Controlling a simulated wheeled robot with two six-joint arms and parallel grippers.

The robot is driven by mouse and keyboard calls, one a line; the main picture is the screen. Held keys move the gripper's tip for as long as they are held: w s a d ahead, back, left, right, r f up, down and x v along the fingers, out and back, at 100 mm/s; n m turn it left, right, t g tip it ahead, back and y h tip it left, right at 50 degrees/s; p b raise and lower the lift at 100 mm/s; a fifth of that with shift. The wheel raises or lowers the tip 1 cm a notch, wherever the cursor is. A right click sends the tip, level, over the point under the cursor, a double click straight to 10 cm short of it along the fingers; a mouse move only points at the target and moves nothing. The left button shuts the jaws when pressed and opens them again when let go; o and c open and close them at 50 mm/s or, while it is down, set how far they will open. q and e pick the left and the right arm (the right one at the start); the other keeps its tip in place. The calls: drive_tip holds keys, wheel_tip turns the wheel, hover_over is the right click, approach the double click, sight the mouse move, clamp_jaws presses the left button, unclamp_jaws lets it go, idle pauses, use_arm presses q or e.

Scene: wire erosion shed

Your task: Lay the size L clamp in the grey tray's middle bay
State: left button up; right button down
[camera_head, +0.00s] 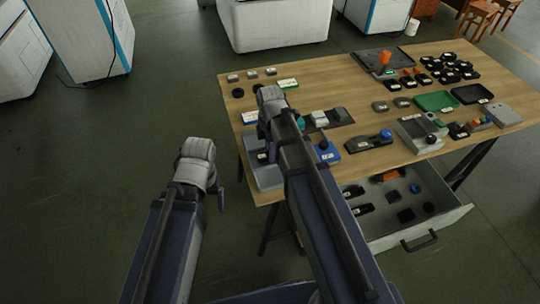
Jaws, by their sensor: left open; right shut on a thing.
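A grey tray (267,180) sits at the near left corner of the wooden table, partly hidden by my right arm. A small dark piece with a pale label (262,157) shows at the tray; I cannot tell whether it lies inside or is held, nor read its size. My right gripper (264,131) points down over the tray's far part. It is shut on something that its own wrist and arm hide. My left gripper (220,197) is open, off the table, left of the tray. I cannot single out the size L clamp, and the middle bay is mostly hidden.
A blue labelled piece (328,152) and a black holder with a blue knob (368,141) stand right of my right arm. An open drawer (420,219) with several parts juts out below the table (355,97). Several black parts crowd the far right. Floor at left is clear.

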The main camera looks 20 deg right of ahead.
drive_tip(key=shift+f, duration=0.15)
drive_tip(key=c, duration=0.8)
unclamp_jaws()
drive_tip(key=shift+o, duration=0.2)
wheel_tip(320, 180, up, 12)
drive_tip(key=r+p, duration=0.1)
drive_tip(key=p, duration=1.1)
drive_tip(key=s+a+m+h, duration=0.1)
drive_tip(key=s+a+m, duration=0.9)
drive_tip(key=s+m, duration=0.4)
drive_tip(key=shift+s+a+f+m, duration=0.15)
drive_tip(key=shift+a+f+m, duration=0.1)
drive_tip(key=shift+m, duration=0.05)
